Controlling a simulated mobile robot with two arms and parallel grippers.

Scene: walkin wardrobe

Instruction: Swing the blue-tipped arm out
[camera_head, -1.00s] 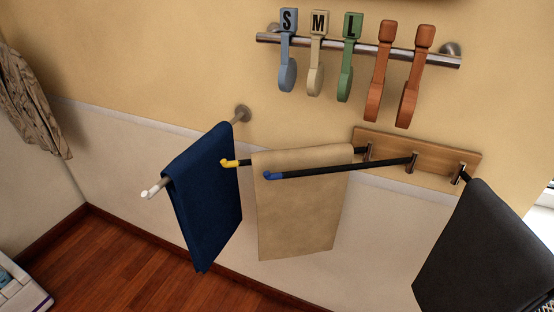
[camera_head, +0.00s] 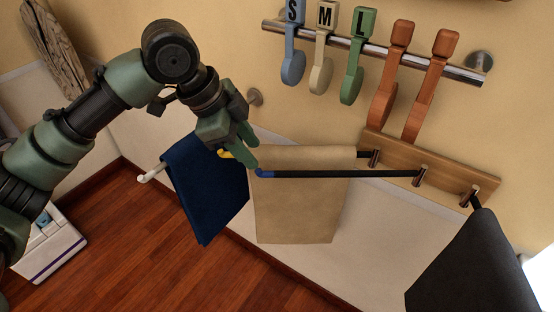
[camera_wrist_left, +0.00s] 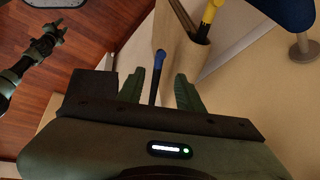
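My left gripper (camera_head: 250,157) is just above and left of the blue tip in the head view. In the left wrist view its fingers (camera_wrist_left: 160,92) are apart and empty. The blue tip (camera_wrist_left: 159,59) shows beyond them, the rod lined up with the gap; I cannot tell whether they touch. My right gripper (camera_wrist_left: 50,36) is small at upper left, its opening unclear.
A yellow-tipped arm (camera_head: 225,154) lies close behind, carrying the tan towel. A navy towel (camera_head: 205,195) hangs on a wall rod at left. A dark grey cloth (camera_head: 470,265) hangs at right. A rail with coloured size hooks (camera_head: 358,57) is above. Floor space is clear in front.

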